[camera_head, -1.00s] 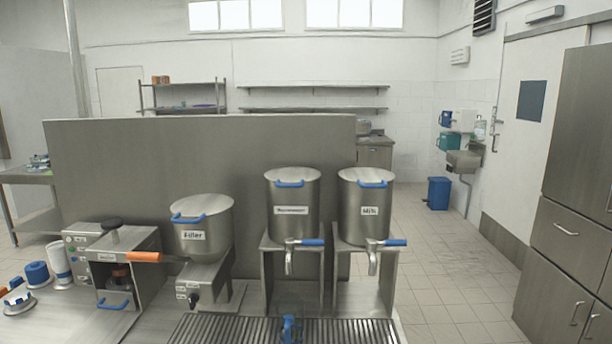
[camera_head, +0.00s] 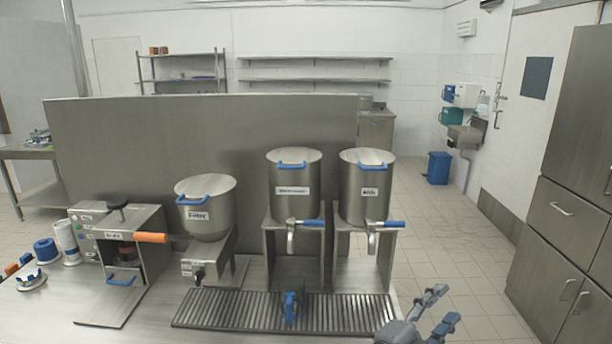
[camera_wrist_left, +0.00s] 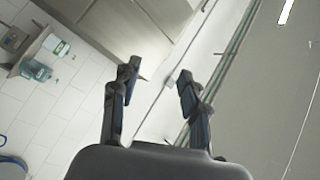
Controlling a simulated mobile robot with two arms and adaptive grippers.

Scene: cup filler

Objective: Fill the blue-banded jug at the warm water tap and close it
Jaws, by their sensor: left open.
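The jug (camera_head: 291,306) stands on the drip grate below the middle tap. Its blue handle faces me. Its clear body is faint, so I cannot tell the water level. My left gripper (camera_head: 447,305) is at the bottom right of the head view, open and empty, right of the grate and apart from the jug. Its open fingers also show in the left wrist view (camera_wrist_left: 158,78) with nothing between them. My right gripper is not in view.
A tank (camera_head: 366,205) with its own blue-levered tap stands on the right. A filler hopper (camera_head: 207,218) and a machine with an orange handle (camera_head: 151,238) stand left. A pale disc with a blue grip (camera_head: 31,281) lies at far left. The slatted grate (camera_head: 215,312) is otherwise bare.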

